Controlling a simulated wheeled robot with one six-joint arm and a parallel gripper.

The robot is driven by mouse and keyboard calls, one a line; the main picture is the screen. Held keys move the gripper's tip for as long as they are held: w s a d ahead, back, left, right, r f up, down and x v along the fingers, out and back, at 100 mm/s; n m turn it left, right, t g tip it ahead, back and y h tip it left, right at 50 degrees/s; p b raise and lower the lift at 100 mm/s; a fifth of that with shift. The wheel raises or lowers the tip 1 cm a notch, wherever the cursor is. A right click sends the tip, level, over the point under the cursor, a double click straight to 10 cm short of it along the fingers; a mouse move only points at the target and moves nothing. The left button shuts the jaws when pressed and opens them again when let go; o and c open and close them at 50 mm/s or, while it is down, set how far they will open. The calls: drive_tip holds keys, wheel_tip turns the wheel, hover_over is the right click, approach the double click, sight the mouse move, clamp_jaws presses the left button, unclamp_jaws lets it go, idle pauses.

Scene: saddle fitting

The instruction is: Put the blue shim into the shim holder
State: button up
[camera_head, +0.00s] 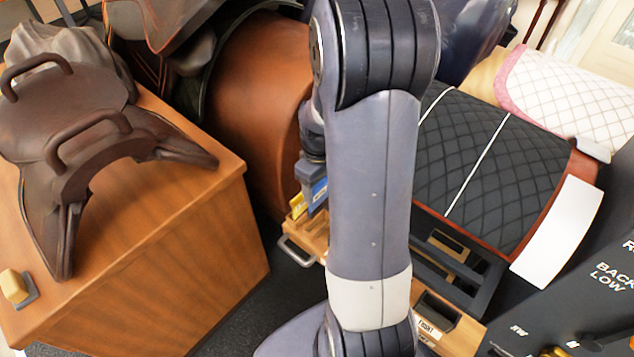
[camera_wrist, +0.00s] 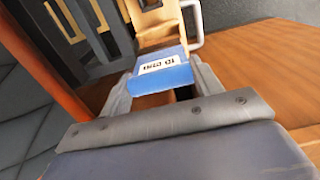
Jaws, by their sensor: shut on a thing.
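The blue shim (camera_wrist: 163,76) carries a white printed label and sits between the fingers of my gripper (camera_wrist: 162,84) in the wrist view. My gripper is shut on it. In the head view the blue shim (camera_head: 319,190) shows just left of my arm, beside my gripper (camera_head: 312,172), much of which is hidden by the arm. A pale wooden tray (camera_head: 312,232) with a metal handle lies below the shim; the wrist view shows a wooden part (camera_wrist: 158,32) just beyond it. I cannot tell for sure which part is the shim holder.
A brown saddle (camera_head: 70,95) rests on a wooden block (camera_head: 150,265) at left. A yellow piece (camera_head: 297,203) stands at the tray. A black quilted pad (camera_head: 495,160) lies at right, near a dark labelled panel (camera_head: 590,290). A wooden box (camera_head: 440,312) has a FRONT label.

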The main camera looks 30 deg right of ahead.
sight(319, 203)
drive_tip(key=shift+f+b, duration=4.05)
drive_tip(key=shift+f, duration=1.05)
drive_tip(key=o, duration=1.3)
wheel_tip(319, 203, up, 11)
drive_tip(key=p, duration=0.3)
drive_tip(key=shift+f, duration=0.15)
